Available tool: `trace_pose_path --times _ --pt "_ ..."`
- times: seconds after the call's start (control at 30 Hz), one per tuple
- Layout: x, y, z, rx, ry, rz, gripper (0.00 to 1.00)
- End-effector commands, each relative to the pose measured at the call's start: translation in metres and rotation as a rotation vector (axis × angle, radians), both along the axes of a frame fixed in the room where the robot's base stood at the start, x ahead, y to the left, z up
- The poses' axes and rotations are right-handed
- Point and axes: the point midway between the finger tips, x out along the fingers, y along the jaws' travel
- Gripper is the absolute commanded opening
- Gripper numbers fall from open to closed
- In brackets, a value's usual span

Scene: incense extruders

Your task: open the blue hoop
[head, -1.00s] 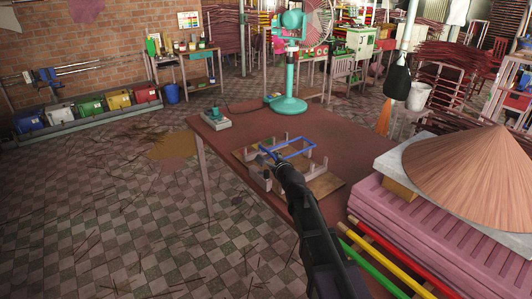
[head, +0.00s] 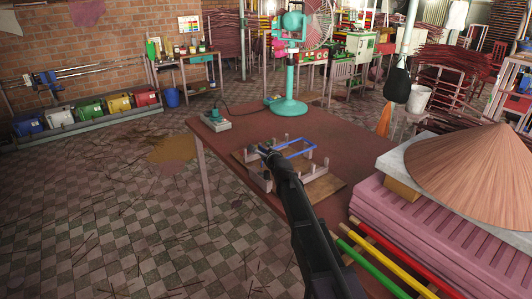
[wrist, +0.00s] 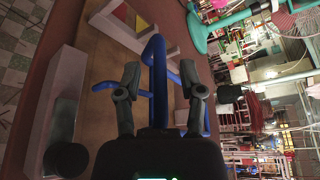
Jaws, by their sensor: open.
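The blue hoop (head: 300,147) is a rectangular bar frame on a small wooden fixture (head: 325,187) with pale upright posts, on the reddish table. My gripper (head: 266,151) is at the left end of the hoop in the head view, with its fingertips hard to make out there. In the wrist view my gripper (wrist: 162,82) is open, with one dark finger on each side of a blue bar (wrist: 155,55) of the hoop. I cannot tell whether either finger touches the bar. My arm hides part of the fixture in the head view.
A teal fan (head: 290,80) stands on the table's far side, and a small switch box (head: 216,123) sits at its left corner. A conical straw hat (head: 478,175) rests on a pink stack at right. The table's left part is clear.

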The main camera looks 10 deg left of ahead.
Motion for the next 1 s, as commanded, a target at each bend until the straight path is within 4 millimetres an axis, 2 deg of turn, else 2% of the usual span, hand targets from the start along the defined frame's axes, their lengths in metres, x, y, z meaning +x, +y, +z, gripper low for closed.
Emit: trace_pose_path --times 0.17,0.33,0.73,1.0 --pt "0.0 0.0 0.0 0.0 0.0 0.0 0.51" --pt "0.0 0.0 0.0 0.0 0.0 0.0 0.01" --pt "0.0 0.0 0.003 0.004 0.005 0.0 0.0" --pt "0.003 -0.002 0.016 0.033 0.038 -0.001 0.0"
